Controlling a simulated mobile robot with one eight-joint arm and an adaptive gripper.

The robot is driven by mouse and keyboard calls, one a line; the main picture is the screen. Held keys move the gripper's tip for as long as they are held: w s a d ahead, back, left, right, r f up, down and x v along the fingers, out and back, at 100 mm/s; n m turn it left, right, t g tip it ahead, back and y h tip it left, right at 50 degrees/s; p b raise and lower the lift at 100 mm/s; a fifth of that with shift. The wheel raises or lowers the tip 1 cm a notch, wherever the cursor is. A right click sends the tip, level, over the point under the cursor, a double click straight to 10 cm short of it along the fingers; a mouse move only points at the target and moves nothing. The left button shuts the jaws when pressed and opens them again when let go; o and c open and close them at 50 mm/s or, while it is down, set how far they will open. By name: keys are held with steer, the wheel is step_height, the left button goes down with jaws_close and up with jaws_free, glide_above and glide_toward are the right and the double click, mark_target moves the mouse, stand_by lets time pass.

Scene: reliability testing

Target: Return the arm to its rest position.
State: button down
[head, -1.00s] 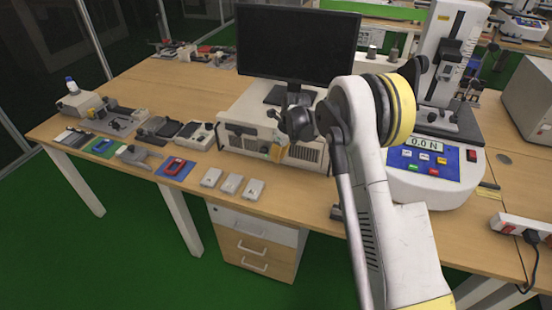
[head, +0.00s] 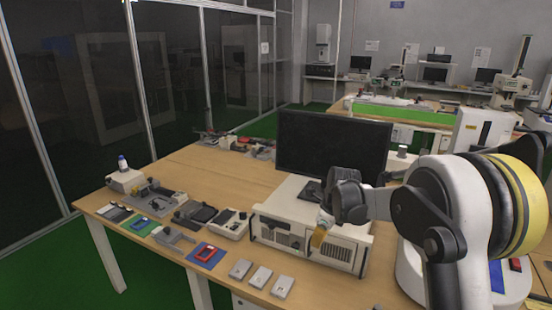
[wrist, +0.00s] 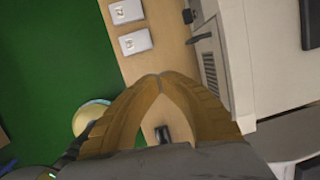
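My arm reaches in from the right of the head view, bent, with its big white and yellow joint close to the camera. My gripper (head: 319,238) hangs in front of the white instrument box under the monitor. In the wrist view, the two orange-brown fingers of my gripper (wrist: 160,78) meet at their tips with nothing seen between them. A small dark object (wrist: 162,134) shows through the gap behind the tips, on or near the table. I cannot tell whether the gripper touches the instrument box.
The wooden table (head: 209,170) carries the instrument box (head: 285,230), a monitor (head: 333,147), small white boxes (head: 261,278) at the front edge, and several tools and devices at left. A white test machine (head: 485,133) stands at right, partly hidden by my arm. Green floor (wrist: 52,60) lies beyond the table edge.

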steer(key=s+d+r+n+t+h, duration=0.1)
steer(key=s+d+r+n+t, duration=0.1)
steer(key=s+r+n, duration=1.2)
steer(key=s+d+f+n+t+h, duration=0.1)
steer(key=s+n, duration=0.9)
steer(key=s, duration=1)
steer(key=shift+f+n+t+b, duration=0.35)
steer(key=shift+f+t, duration=0.25)
steer(key=shift+t, duration=0.4)
steer(key=shift+d, duration=0.1)
